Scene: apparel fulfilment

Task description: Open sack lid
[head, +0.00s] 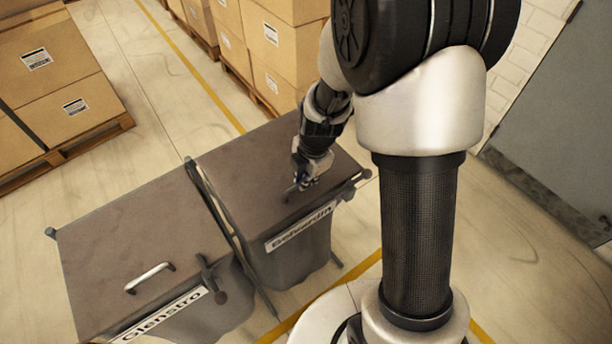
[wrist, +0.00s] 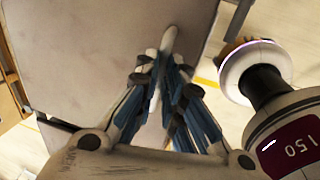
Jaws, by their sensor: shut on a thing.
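Two grey sacks stand side by side on a frame, each with a flat brown-grey lid. My gripper (head: 295,187) is over the front part of this lid. In the wrist view my gripper (wrist: 167,72) is shut on the pale lid handle (wrist: 169,38), with the lid (wrist: 90,50) behind it. The fingers hide much of the handle. The left sack's lid (head: 125,225), labelled "Glenstro", is also shut, with a free white handle (head: 150,278).
Cardboard boxes on pallets stand at the far left (head: 45,75) and at the back (head: 285,45). A grey door or panel (head: 560,130) is at the right. The floor left of the sacks is clear. My base stands close to the right sack's front.

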